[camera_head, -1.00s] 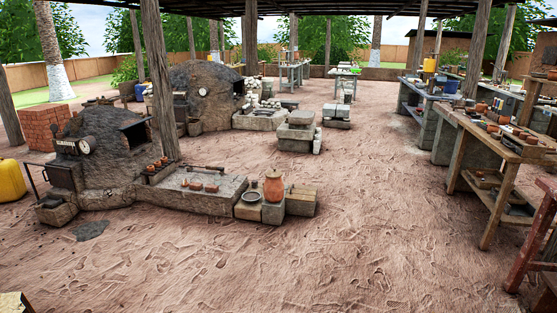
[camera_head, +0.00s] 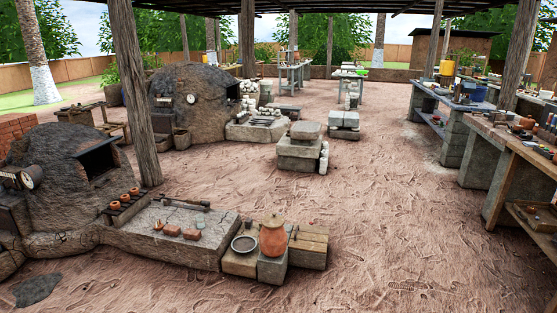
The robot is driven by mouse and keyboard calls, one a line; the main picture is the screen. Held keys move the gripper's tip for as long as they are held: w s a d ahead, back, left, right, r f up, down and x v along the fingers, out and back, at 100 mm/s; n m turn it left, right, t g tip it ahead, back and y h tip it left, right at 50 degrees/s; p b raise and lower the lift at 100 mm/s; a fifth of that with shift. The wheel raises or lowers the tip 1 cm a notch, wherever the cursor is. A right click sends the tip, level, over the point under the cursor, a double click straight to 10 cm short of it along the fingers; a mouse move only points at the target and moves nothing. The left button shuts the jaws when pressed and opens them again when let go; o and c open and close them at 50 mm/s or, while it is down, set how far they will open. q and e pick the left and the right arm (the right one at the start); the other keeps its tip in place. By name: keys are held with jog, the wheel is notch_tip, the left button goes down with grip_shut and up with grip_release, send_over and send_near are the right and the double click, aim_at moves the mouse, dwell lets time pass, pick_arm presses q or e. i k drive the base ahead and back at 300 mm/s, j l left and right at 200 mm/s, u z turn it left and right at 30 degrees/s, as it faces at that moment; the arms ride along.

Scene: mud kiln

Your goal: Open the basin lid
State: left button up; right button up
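No basin with a lid can be made out for certain. A reddish clay jar with a rounded top (camera_head: 272,237) stands on a stone block in the lower middle of the head view. A dark shallow bowl (camera_head: 244,244) sits on the block to its left. A stone-topped block stack (camera_head: 299,147) stands farther back in the middle; I cannot tell whether its top slab is a lid. Neither of my grippers is in view.
A mud kiln (camera_head: 60,175) with a low stone platform (camera_head: 160,243) stands at left, beside a wooden post (camera_head: 133,95). A second kiln (camera_head: 195,105) is behind. Workbenches (camera_head: 505,150) line the right. Open sandy ground lies in the middle and front right.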

aim_at(304, 238)
jog(key=i, duration=2.15)
